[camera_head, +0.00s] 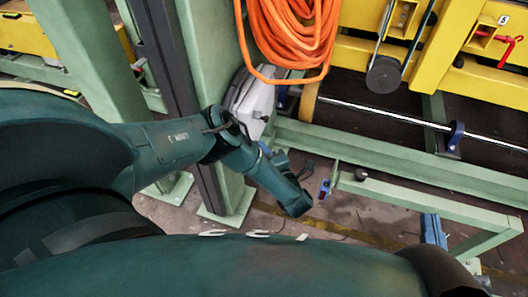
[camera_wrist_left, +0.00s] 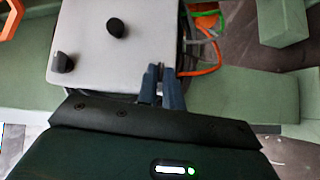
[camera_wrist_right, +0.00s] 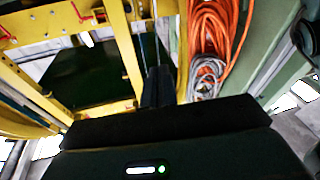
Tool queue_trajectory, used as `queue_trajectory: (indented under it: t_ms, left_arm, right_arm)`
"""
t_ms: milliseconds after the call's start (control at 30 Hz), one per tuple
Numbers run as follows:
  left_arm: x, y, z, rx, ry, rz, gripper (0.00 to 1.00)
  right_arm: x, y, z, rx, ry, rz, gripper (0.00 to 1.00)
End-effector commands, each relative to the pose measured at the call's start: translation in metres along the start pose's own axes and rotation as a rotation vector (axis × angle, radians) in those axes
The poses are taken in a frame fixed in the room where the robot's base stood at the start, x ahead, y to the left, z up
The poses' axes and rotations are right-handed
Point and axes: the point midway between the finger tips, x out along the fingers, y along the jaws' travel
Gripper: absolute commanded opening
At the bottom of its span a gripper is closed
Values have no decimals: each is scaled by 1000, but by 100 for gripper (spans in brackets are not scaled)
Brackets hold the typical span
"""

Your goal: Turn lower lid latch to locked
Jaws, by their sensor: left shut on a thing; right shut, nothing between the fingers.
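The grey box with a flat light lid (camera_wrist_left: 85,25) fills the upper middle of the left wrist view; the box (camera_head: 257,101) also shows beside the green post in the head view. Two black knobs (camera_wrist_left: 63,63) (camera_wrist_left: 116,27) stand on its face. My left gripper (camera_wrist_left: 160,78) is at the box's near right corner, its blue-grey fingers shut on a small dark piece that looks like the lower lid latch. The fingers mostly hide it, so its turn position cannot be read. My right gripper (camera_wrist_right: 158,85) is shut and empty, apart from the box.
Orange cable coils (camera_head: 291,35) hang just above the box. A green post (camera_head: 209,60) stands to its left. Yellow frames (camera_head: 350,58) and green rails (camera_head: 400,165) lie to the right. Loose thin cables (camera_wrist_left: 205,35) run beside the box.

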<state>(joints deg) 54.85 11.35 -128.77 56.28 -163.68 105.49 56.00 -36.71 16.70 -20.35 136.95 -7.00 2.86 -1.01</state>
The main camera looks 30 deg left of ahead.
Motion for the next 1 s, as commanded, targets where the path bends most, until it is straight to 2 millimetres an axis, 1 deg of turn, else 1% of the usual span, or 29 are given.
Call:
queue_trajectory:
  t_ms: [67,267,400,767,800,1000]
  left_arm:
    - [2,-2,-1,-23,5,27,0]
    - [2,-2,-1,-62,6,66,0]
    - [2,-1,-1,-72,7,75,0]
    - [3,-1,-2,-74,8,77,0]
    - [3,-1,-2,-74,8,77,10]
    - [2,-1,-2,-74,7,77,26]
  right_arm:
    - [0,-2,2,13,4,-3,0]
    - [2,-4,-3,28,21,-6,0]
    - [3,-2,-6,28,30,-5,0]
    - [3,-2,-4,26,26,-4,0]
    - [3,-2,-4,26,25,-4,0]
    - [2,-2,-2,27,19,-4,0]
